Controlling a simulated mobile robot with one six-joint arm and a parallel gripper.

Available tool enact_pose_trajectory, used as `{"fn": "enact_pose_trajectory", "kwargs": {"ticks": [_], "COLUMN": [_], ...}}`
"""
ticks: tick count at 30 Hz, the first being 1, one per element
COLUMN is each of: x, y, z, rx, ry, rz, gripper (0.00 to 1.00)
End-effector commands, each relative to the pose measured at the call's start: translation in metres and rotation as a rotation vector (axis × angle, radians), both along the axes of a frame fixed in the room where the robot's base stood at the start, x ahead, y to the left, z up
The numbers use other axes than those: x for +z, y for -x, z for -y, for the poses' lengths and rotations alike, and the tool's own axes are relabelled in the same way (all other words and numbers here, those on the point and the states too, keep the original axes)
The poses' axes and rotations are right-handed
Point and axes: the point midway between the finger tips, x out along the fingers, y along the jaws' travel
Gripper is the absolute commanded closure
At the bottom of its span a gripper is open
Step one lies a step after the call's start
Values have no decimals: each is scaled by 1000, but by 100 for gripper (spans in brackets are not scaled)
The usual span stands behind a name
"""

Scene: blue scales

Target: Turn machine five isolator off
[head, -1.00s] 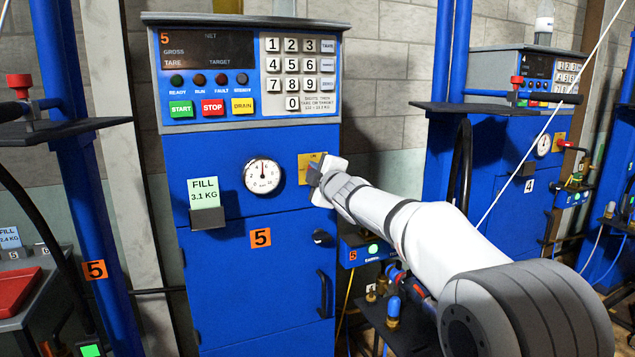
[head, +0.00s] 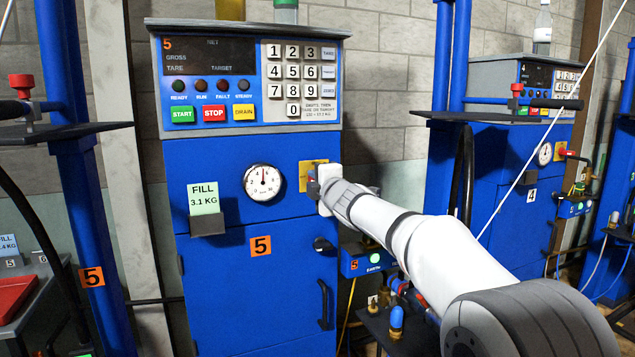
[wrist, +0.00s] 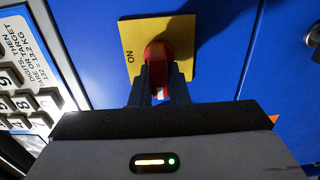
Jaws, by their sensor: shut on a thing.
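Machine five (head: 225,150) is the blue cabinet with an orange 5 label, in the head view. Its isolator is a red knob (wrist: 158,55) on a yellow plate (wrist: 185,30), right of the gauge. The plate carries the word ON at its left side in the wrist view. My gripper (wrist: 160,90) is shut on the red knob, a finger on either side, with a white mark showing between them. In the head view my gripper (head: 318,188) covers most of the knob; part of the yellow plate (head: 307,168) shows.
Above is a keypad (head: 298,80) with a dark display (head: 208,57) and START, STOP and DRAIN buttons. A fill card (head: 204,198) and round gauge (head: 262,182) are to the left. A door handle (head: 325,305) is below. Machine four (head: 505,190) stands at right.

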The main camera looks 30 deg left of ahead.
Motion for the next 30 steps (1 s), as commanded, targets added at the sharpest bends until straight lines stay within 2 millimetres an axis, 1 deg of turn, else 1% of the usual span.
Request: {"fn": "enact_pose_trajectory", "kwargs": {"ticks": [1, 4, 5, 12, 19, 22, 26, 30], "x": [4, 4, 4, 2, 1, 1, 0, 0], "y": [2, 2, 2, 1, 0, 3, 13, 27], "z": [-1, -1, -1, 0, 0, 4, 16, 33], "rx": [5, 4, 4, 2, 0, 0, 0, 0], "ry": [-5, -5, -5, -2, -2, -2, -2, -3], "rz": [7, 7, 7, 3, 1, 2, 1, 2], "gripper": [100, 100, 83, 64, 64, 64, 64, 64]}}
